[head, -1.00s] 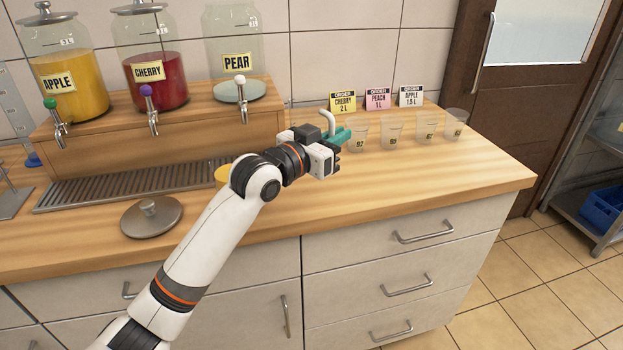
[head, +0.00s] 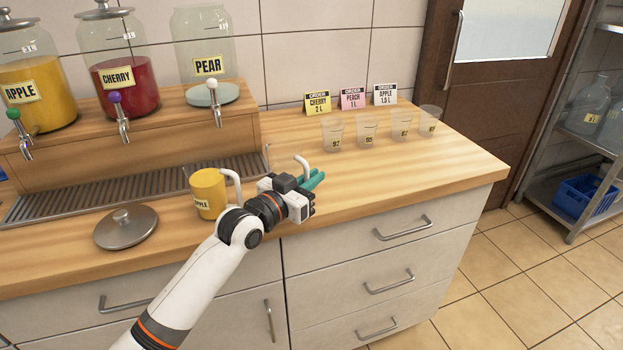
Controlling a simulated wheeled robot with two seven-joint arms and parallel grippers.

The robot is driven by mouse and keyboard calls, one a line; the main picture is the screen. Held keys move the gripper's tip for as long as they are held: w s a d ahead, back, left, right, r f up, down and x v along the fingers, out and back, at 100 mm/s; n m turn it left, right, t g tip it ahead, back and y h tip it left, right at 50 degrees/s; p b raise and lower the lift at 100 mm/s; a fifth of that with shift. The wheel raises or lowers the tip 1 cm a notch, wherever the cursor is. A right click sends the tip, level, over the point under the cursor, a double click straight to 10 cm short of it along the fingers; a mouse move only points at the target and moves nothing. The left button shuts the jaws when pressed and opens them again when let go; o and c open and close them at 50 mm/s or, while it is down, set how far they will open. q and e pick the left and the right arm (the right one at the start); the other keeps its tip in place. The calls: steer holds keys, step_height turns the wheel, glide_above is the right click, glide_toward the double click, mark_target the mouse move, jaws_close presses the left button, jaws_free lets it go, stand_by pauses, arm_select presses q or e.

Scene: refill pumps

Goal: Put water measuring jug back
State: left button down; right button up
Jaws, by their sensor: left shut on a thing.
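The water measuring jug (head: 303,163) is mostly hidden; its pale curved handle shows just above my left gripper (head: 315,182). Its clear body is only faintly visible behind the gripper, to the left of the handle. My left gripper, with teal fingers, is shut on the jug near its handle, over the right part of the wooden counter (head: 400,178). I cannot tell whether the jug's base touches the counter. My right gripper is not in view.
A yellow jug labelled APPLE (head: 208,192) stands left of the gripper, close to my arm. A metal lid (head: 125,228) lies further left. Dispenser jars stand behind a drip grate (head: 110,186). Several clear cups (head: 365,133) stand at the back right. The counter's right front is clear.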

arm_select(q)
steer(key=shift+f, duration=0.1)
steer(key=c, duration=2)
jaws_free()
steer(key=o, duration=0.5)
steer(key=v, duration=1.2)
